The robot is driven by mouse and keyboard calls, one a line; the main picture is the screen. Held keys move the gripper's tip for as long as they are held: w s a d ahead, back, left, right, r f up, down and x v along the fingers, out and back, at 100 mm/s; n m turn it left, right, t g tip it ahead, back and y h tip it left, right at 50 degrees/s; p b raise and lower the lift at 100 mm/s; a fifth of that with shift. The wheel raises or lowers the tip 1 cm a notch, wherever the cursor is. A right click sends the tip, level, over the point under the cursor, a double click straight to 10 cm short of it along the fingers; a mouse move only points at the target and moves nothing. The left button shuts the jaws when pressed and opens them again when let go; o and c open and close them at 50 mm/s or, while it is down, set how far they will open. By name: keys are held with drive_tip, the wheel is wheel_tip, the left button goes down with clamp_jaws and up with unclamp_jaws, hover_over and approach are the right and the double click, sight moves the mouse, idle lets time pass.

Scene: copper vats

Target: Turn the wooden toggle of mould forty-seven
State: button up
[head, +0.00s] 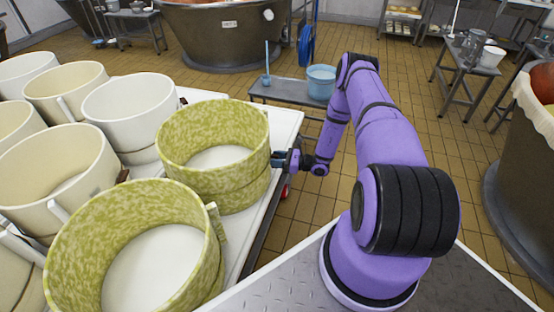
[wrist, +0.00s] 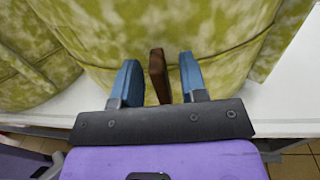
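A round mould with a mottled yellow-green wall (head: 215,135) stands near the table's right edge, and its side fills the top of the wrist view (wrist: 230,25). A brown wooden toggle (wrist: 158,75) sticks out from that side. My gripper (wrist: 158,60) is open, with one blue finger on each side of the toggle and a visible gap on both sides. In the head view my gripper (head: 276,161) is close against the mould's right side, and the toggle is hidden there. No mould number can be read.
A second mottled green mould (head: 140,195) stands at the front, with several cream moulds behind and to the left on the white table (head: 285,122). A blue bucket (head: 321,82) sits on a low grey bench beyond my arm. Copper vats stand farther off.

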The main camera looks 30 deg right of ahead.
clamp_jaws()
drive_tip(key=n, duration=0.6)
drive_tip(key=s+a+n, duration=0.1)
drive_tip(key=n, duration=0.2)
drive_tip(key=shift+f, duration=0.3)
drive_tip(key=n, duration=0.4)
drive_tip(key=shift+s+a+f+n, duration=0.1)
drive_tip(key=shift+f+n, duration=0.4)
drive_tip(key=shift+n, duration=0.9)
drive_tip(key=shift+f+n, duration=0.15)
drive_tip(key=shift+n, duration=0.95)
